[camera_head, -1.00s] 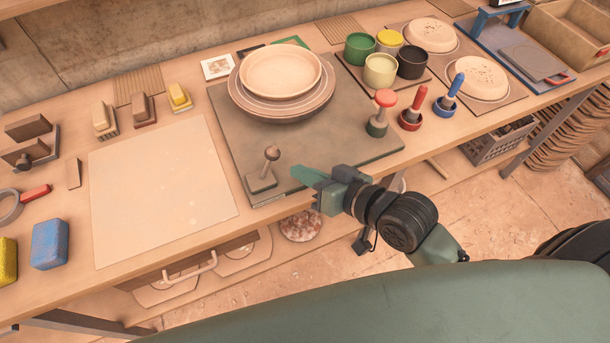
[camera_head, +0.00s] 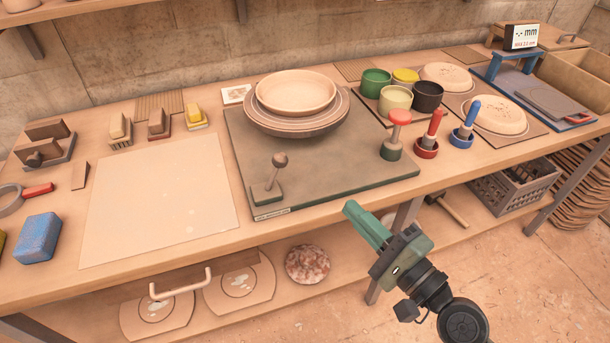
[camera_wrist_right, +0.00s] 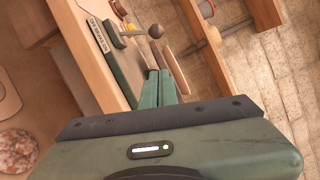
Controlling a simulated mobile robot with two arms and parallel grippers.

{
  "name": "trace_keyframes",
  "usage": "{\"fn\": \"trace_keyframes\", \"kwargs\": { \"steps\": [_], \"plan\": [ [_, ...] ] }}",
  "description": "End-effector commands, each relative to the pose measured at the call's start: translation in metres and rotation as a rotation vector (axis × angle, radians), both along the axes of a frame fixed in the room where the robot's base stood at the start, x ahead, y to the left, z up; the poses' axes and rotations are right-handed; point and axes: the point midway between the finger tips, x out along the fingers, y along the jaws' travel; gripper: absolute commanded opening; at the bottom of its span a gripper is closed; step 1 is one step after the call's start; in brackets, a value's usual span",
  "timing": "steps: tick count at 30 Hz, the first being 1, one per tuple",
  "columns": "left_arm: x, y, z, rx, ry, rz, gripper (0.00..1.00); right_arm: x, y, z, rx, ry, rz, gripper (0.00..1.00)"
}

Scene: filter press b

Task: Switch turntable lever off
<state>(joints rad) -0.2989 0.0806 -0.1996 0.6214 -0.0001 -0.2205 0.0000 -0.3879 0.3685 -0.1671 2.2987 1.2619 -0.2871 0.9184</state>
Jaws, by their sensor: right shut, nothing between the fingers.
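The turntable lever (camera_head: 274,175) is a thin rod with a round brown knob on a small green block, at the front left corner of the dark turntable base (camera_head: 340,183). The rod leans to the right toward its knob. A bowl on stacked plates (camera_head: 296,92) sits on the turntable. The lever also shows in the right wrist view (camera_wrist_right: 137,33), beyond the fingertips. My right gripper (camera_head: 351,208) is shut and empty, in front of the table edge, right of and below the lever, apart from it. It also shows in the right wrist view (camera_wrist_right: 159,73). My left gripper is out of view.
Stamps with red (camera_head: 430,135) and blue (camera_head: 466,125) handles stand right of the base. Coloured cups (camera_head: 396,98) are behind them. A pale board (camera_head: 158,205) lies left of the lever. The table's front edge and a lower shelf with a crate (camera_head: 515,187) are near my right arm.

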Motion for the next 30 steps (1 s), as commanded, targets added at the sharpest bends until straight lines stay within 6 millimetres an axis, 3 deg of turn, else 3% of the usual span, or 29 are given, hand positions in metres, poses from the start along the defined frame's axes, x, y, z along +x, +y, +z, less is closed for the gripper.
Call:
{"fn": "trace_keyframes", "kwargs": {
  "steps": [8,20,24,30],
  "plan": [
    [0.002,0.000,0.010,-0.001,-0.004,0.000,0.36,0.015,0.010,0.006,0.001,-0.003,-0.002,0.00],
    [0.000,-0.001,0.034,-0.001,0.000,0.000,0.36,0.082,0.059,0.013,0.000,-0.003,0.000,0.00],
    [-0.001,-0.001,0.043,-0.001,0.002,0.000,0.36,0.085,0.080,0.019,0.001,0.000,0.002,0.00],
    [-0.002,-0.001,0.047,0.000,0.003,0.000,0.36,0.088,0.094,0.020,-0.004,-0.002,0.001,0.00]
  ]
}}
